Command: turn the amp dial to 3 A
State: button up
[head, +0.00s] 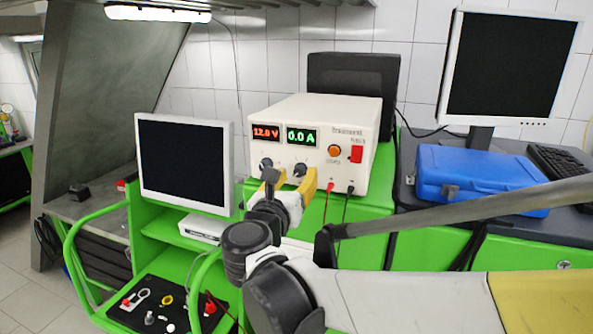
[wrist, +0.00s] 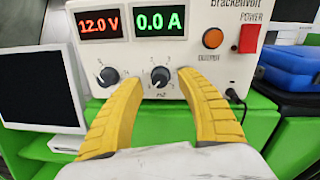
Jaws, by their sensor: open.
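The white power supply (head: 357,118) stands on the green bench. Its red display (wrist: 99,23) reads 12.0 V and its green display (wrist: 160,22) reads 0.0 A. The amp dial (wrist: 160,77) is a black knob below the green display, with scale marks around it; its exact pointer setting is too small to read surely. The volt dial (wrist: 108,77) is to its left. My gripper (wrist: 161,80) is open, its yellow fingers on either side of the amp dial, left finger between the two dials. Contact cannot be told. In the head view the fingers partly hide the amp dial.
An orange output button (wrist: 213,38) and a red power switch (wrist: 250,38) are on the right of the panel. Cables plug in below them. A monitor (head: 184,163) stands to the left, and a blue case (head: 480,178) lies to the right.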

jog(key=shift+x, duration=0.85)
grip_shut()
jog(key=shift+m, duration=0.3)
